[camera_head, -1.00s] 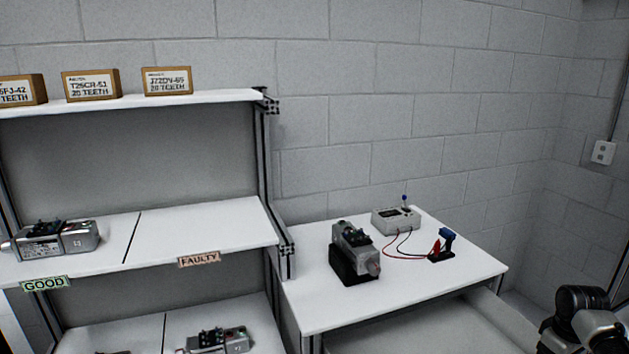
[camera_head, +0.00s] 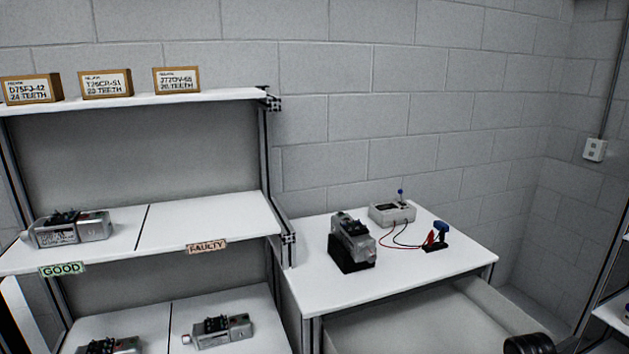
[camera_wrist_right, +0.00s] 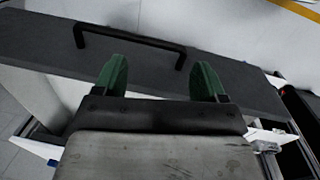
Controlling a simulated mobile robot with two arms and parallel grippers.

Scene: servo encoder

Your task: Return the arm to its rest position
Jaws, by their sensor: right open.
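My right gripper (camera_wrist_right: 158,82) shows in the right wrist view with its two green fingers apart and nothing between them. Beyond the fingers is a dark grey panel (camera_wrist_right: 225,72) with a black bar handle (camera_wrist_right: 130,40); the fingers appear near the handle, but I cannot tell the distance. In the head view only a dark, rounded piece of what seems to be my right arm (camera_head: 528,344) shows at the lower right edge. My left gripper is in neither view.
A table (camera_head: 330,300) against the wall holds a servo motor on a black block (camera_head: 352,250), a grey tester box (camera_head: 392,213) and a blue connector (camera_head: 441,230). An open drawer (camera_head: 430,325) lies below. Shelves (camera_head: 210,220) at left hold several motors and boxes.

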